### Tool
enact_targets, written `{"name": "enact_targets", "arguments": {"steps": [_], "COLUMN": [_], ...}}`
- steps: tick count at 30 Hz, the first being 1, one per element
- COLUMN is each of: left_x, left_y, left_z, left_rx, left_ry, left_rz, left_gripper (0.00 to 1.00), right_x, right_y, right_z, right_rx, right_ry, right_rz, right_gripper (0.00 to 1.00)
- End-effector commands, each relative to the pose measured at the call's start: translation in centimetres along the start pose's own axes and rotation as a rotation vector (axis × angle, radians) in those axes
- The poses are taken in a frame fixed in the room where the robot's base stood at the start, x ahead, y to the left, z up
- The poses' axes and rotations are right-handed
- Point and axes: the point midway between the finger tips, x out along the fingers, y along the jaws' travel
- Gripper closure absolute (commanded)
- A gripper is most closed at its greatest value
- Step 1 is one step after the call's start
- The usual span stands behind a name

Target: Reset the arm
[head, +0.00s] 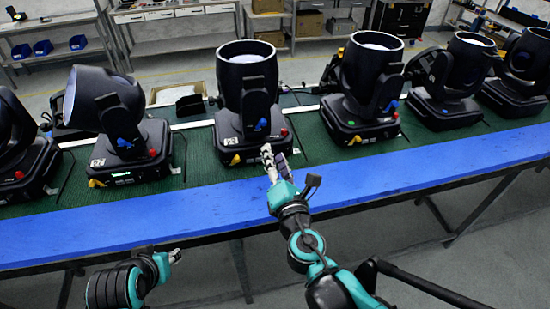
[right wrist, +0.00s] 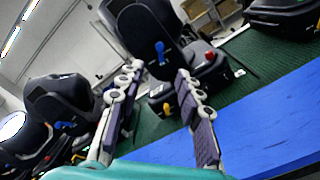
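My right gripper (head: 272,160) reaches over the blue table edge in the head view, just in front of the middle par can (head: 247,95). In the right wrist view its two fingers (right wrist: 158,88) stand apart with nothing between them, and the par can's base (right wrist: 195,75) lies beyond them. I cannot tell from these views whether a fingertip touches the base. My left gripper (head: 174,256) shows small at the lower left of the head view, below the table's front edge. Its fingers are too small to tell whether they are open.
Other par cans stand in a row on the green mat (head: 190,160): a tilted one (head: 105,110) to the left and an upright one (head: 365,85) to the right. The blue front strip (head: 420,160) of the table is bare. Shelves (head: 180,25) stand behind.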

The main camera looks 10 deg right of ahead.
Motion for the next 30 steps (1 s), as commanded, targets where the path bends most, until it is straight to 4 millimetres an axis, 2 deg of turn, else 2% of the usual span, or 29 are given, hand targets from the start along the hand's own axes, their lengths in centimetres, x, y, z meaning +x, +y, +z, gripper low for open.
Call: {"name": "enact_targets", "arguments": {"steps": [14,17,20,23,24,27,30], "left_x": [0.0,0.0,0.0,0.0,0.0,0.1,0.1], "left_y": [0.0,0.0,0.0,0.0,0.0,0.0,0.0], "left_z": [0.0,0.0,0.0,0.0,0.0,0.0,0.1], "left_rx": [0.0,0.0,0.0,0.0,0.0,0.0,0.0], "left_ry": [0.0,0.0,0.0,0.0,0.0,0.0,0.0], "left_rz": [0.0,0.0,0.0,0.0,0.0,0.0,0.0], "left_gripper": [0.65,0.65,0.65,0.65,0.65,0.65,0.65], "right_x": [-0.1,-0.1,-0.2,-1.1,-1.7,-3.9,-6.7], "right_y": [0.0,-0.5,-2.2,-5.7,-7.3,-11.2,-13.8], "right_z": [0.0,0.5,1.9,3.5,4.0,3.8,2.2], "right_rx": [0.001,0.045,0.214,0.52,0.666,1.043,1.394], "right_ry": [0.0,-0.01,-0.047,-0.115,-0.151,-0.242,-0.33], "right_rz": [0.0,-0.02,-0.093,-0.226,-0.293,-0.47,-0.648], "right_gripper": [0.65,0.65,0.65,0.65,0.65,0.65,0.65]}}
